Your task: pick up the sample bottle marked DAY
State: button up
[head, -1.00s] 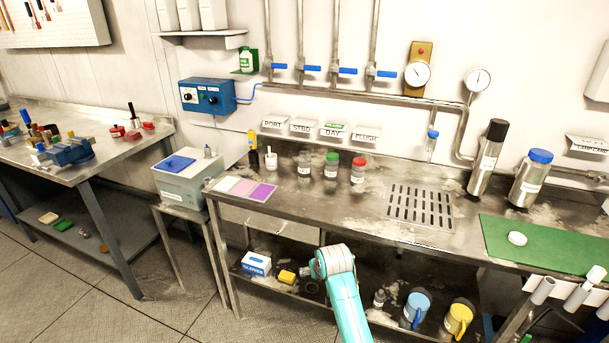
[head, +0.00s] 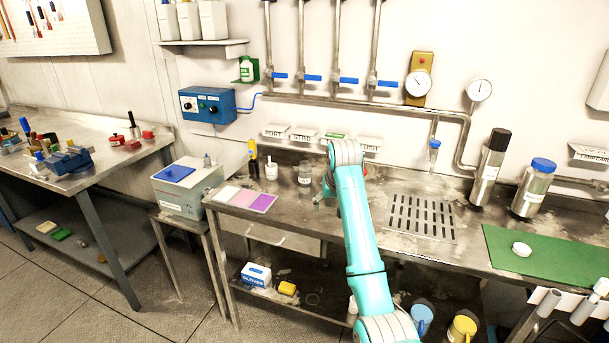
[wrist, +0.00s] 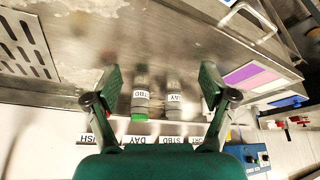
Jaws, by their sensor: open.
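The sample bottle marked DAY (wrist: 173,97) shows in the wrist view between my fingers, nearer the right one, with a greyish cap end. The bottle marked STBD (wrist: 140,97), with a green cap, is close beside it on the left. My gripper (wrist: 160,80) is open, one finger on each side of the pair, holding nothing. In the head view the DAY bottle (head: 305,176) stands upright on the steel bench, just left of my arm. My arm hides the green-capped bottle and most of my gripper there.
The steel bench (head: 380,245) has a drain grate (head: 421,217) right of my arm. Tilted name tags (head: 304,133) line the wall behind. Pipes (head: 335,40) with blue-handled valves are above.

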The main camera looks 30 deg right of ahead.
aim_at(305, 172)
jog(key=i+l, duration=0.2)
jog(key=i, duration=0.25)
jog(key=i+l, duration=0.2)
jog(key=i, duration=0.25)
